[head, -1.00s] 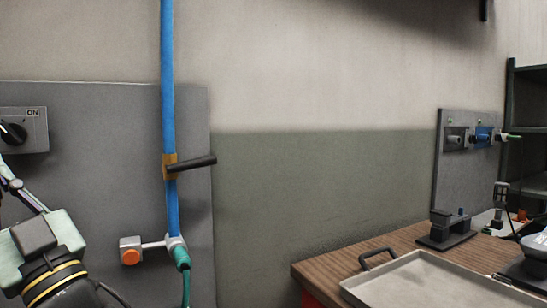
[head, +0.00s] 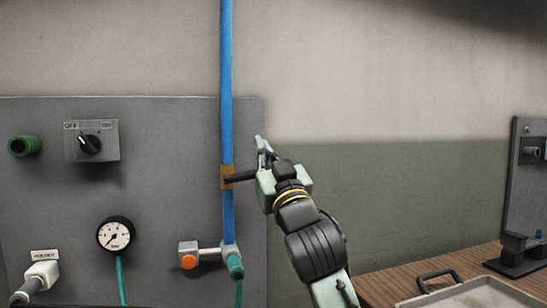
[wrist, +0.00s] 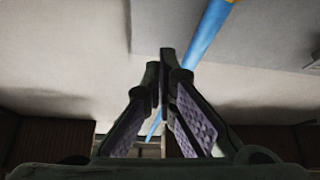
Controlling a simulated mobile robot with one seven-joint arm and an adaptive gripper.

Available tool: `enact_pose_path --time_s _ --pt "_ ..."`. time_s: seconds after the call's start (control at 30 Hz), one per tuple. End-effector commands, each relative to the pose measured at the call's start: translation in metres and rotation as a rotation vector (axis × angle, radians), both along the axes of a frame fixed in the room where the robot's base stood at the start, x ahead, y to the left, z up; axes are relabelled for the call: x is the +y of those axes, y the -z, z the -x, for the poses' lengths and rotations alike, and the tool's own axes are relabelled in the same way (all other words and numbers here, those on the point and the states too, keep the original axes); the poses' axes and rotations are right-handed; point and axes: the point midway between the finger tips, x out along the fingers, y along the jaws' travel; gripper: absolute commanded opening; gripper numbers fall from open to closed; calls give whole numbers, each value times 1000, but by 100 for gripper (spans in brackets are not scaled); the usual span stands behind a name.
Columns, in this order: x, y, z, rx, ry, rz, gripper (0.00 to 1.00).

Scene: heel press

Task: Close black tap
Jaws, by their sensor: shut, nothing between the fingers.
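The black tap is a brass valve body (head: 227,178) on the vertical blue pipe, with a black lever (head: 241,179) pointing right, across the pipe. My gripper (head: 261,143) is shut and empty, its fingertips pointing up, just right of the pipe and above the lever's right end. The gripper body hides the lever's tip; I cannot tell whether they touch. In the wrist view, my gripper's fingers (wrist: 165,60) meet at the tips. The blue pipe (wrist: 205,40) runs behind them, with a bit of brass (wrist: 234,1) at the top edge.
A grey panel (head: 180,130) carries a rotary switch (head: 90,143), a pressure gauge (head: 114,236), a green port (head: 24,146) and an orange button (head: 188,262). A wooden bench (head: 375,287) with a metal tray (head: 470,295) stands lower right. The wall right of my gripper is clear.

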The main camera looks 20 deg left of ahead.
Motion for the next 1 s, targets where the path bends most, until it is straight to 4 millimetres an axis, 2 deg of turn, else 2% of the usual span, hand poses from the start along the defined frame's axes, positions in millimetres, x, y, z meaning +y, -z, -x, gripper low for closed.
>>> enact_pose_path --time_s 0.07,0.2,0.33,0.83,1.0 --pt "10 -13 -11 2 -2 1 0" --pt "9 10 -19 4 1 -1 0" --pt "10 23 -21 2 -1 -1 0" --pt "10 32 -22 1 -1 -1 0" --pt "9 49 -25 1 -2 -2 0"
